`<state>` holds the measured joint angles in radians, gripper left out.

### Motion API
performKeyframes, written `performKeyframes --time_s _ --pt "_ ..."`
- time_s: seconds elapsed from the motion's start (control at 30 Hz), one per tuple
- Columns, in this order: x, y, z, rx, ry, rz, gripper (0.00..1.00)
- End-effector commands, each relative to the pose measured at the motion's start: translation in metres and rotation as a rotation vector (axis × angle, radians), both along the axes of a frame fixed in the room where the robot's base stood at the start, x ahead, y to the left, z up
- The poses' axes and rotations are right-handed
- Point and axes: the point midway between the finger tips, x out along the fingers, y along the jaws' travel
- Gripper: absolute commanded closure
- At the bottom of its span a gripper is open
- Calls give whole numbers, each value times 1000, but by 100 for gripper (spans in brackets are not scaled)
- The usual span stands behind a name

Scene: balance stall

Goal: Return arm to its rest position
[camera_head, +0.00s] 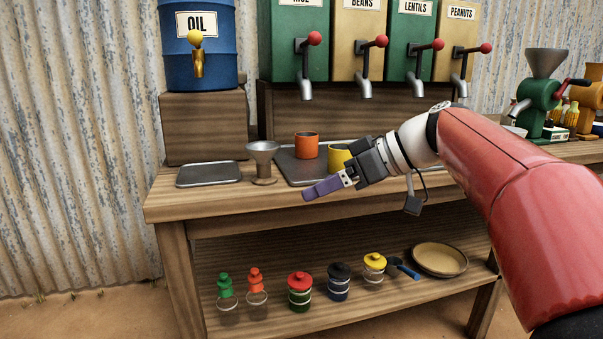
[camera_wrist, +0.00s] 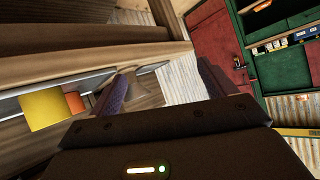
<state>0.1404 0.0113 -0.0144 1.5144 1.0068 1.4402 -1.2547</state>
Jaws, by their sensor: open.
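My gripper (camera_head: 318,188) is at the end of my red arm, in front of the counter's front edge in the head view. Its purple fingers point to the left. In the wrist view my gripper (camera_wrist: 165,90) shows its two purple fingers spread wide apart with nothing between them. An orange cup (camera_head: 306,145) and a yellow cup (camera_head: 338,157) stand on the grey tray (camera_head: 285,166). My wrist partly hides the yellow cup. In the wrist view the yellow cup (camera_wrist: 45,109) and the orange cup (camera_wrist: 75,103) are left of the fingers.
The wooden counter (camera_head: 190,206) holds a funnel (camera_head: 263,160), an empty tray (camera_head: 209,174) and a green grinder (camera_head: 541,95). An oil drum (camera_head: 197,45) and dispensers with taps (camera_head: 306,65) stand behind. Several jars and a tan plate (camera_head: 439,258) are on the lower shelf.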

Motion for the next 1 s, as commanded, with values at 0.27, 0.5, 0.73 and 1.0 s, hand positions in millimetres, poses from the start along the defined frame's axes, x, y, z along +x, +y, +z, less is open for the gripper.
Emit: performKeyframes --time_s 0.27,0.5,0.73,1.0 --pt "-56 -11 -40 -141 213 -240 17" --pt "-144 -50 -110 -327 387 -643 17" --pt "-208 -93 -172 -418 390 -979 17" --pt "-223 -106 -191 -428 373 -1072 17"
